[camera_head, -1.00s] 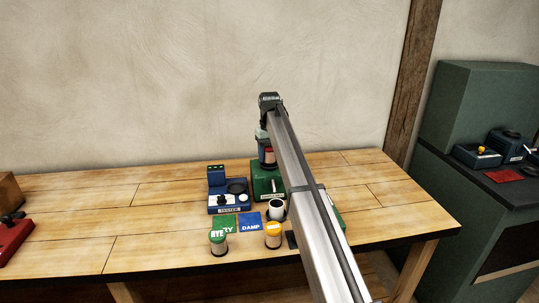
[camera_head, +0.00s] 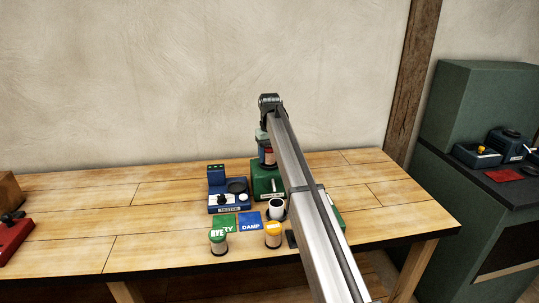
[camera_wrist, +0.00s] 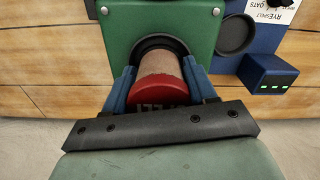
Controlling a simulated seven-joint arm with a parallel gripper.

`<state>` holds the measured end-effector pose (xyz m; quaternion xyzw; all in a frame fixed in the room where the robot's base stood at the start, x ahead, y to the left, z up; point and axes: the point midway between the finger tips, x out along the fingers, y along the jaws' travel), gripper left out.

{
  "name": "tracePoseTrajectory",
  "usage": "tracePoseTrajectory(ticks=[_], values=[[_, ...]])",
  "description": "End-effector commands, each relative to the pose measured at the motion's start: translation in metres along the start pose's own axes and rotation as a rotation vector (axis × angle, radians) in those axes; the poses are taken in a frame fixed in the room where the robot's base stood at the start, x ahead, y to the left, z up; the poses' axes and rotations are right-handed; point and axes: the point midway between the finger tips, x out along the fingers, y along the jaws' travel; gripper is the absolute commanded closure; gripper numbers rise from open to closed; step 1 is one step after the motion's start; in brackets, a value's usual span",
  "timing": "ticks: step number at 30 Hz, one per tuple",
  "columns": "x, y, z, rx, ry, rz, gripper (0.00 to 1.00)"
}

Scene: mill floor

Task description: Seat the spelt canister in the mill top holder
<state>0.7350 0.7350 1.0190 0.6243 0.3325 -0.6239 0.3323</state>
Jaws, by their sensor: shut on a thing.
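The spelt canister (camera_wrist: 161,82) has a red lid with letters partly showing and a grainy tan body. My gripper (camera_wrist: 159,74) is shut on it, one blue finger on each side. Its far end is at the black round holder (camera_wrist: 150,42) on the green mill (camera_wrist: 112,25); the fingers and lid hide part of it, and I cannot tell how deep it sits. In the head view, the canister (camera_head: 269,158) is a small reddish patch between the fingers, above the green mill (camera_head: 264,183). My arm covers the mill's right side.
The blue tester (camera_head: 229,203) stands just left of the mill. In front are a white cup (camera_head: 276,208), a green-lidded rye canister (camera_head: 218,243), a yellow-lidded canister (camera_head: 272,236), a green card (camera_head: 224,224) and a blue DAMP card (camera_head: 250,222).

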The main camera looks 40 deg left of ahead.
Motion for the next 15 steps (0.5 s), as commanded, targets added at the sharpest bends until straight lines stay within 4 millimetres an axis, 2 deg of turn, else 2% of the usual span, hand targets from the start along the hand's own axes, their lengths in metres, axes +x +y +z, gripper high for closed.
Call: tracePoseTrajectory(ticks=[6, 7, 10, 15], values=[[0.0036, 0.0000, 0.0000, 0.000, 0.000, 0.000, 0.82], [0.0037, 0.0000, 0.0000, 0.000, 0.000, 0.000, 0.43], [0.0035, 0.0000, 0.0000, 0.000, 0.000, 0.000, 0.33], [0.0035, 0.0000, 0.0000, 0.000, 0.000, 0.000, 0.33]])
